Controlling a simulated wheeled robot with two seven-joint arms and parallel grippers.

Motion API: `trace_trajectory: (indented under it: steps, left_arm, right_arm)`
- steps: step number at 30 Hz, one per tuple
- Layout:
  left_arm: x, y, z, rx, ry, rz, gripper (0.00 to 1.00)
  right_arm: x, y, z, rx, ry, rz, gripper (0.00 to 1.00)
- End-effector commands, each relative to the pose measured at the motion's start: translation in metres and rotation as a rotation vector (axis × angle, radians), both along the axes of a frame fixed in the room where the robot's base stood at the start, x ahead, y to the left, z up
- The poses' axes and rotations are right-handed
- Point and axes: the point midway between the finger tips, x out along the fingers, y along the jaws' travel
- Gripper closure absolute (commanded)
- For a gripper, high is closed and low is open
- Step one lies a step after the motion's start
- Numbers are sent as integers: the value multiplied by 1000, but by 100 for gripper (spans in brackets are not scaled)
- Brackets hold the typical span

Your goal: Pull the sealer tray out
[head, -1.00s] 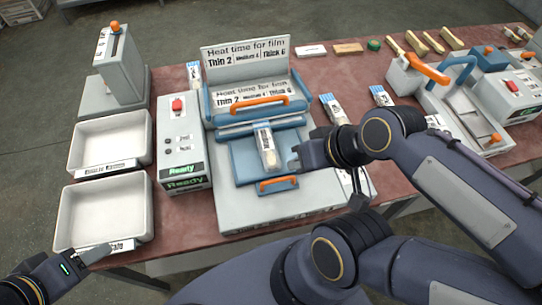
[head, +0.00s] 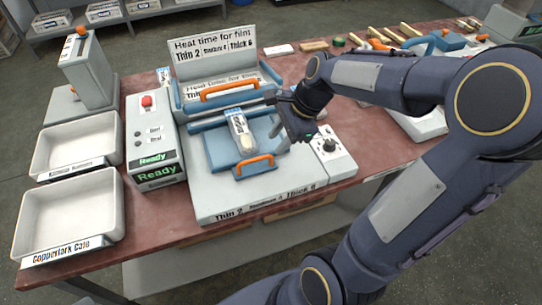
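The blue sealer tray (head: 218,152) lies on the grey sealer base, with an orange handle (head: 253,166) on its front tab. A clear packet with a blue-and-white top and a pale wooden piece inside (head: 241,132) lies on the tray. The sealer's blue upper bar with its orange handle (head: 230,91) stands raised behind it. My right gripper (head: 284,140) points down over the tray's right edge, right of the packet and behind the tray handle. Its fingers are dark and partly hidden, so its opening and any contact are unclear. My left gripper is out of view.
A control box with a red button (head: 146,102) and a green "Ready" display stands left of the sealer. Two white bins (head: 62,250) are farther left. A dial box (head: 335,165) sits at the sealer's right. The sealer's front deck is clear.

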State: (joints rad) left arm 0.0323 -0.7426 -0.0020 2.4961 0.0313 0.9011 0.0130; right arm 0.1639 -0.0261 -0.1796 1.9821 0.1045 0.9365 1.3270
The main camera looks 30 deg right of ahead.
Motion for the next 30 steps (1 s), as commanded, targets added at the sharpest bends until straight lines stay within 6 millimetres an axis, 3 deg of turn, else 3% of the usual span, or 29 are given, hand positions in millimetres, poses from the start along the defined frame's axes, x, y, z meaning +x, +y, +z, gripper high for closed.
trace_trajectory:
  steps: [3, 9, 20, 28, 30]
  left_arm:
    - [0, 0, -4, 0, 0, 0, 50]
    - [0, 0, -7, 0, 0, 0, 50]
    - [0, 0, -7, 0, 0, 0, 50]
    - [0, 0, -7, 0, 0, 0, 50]
    - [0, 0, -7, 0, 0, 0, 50]
  right_arm:
    - [5, 8, -21, 1, 5, 4, 67]
    - [12, 16, -43, 0, 1, 6, 67]
    - [14, 18, -48, -1, -3, 4, 67]
    - [14, 18, -48, -1, -3, 4, 100]
    - [14, 18, -48, -2, -3, 5, 100]
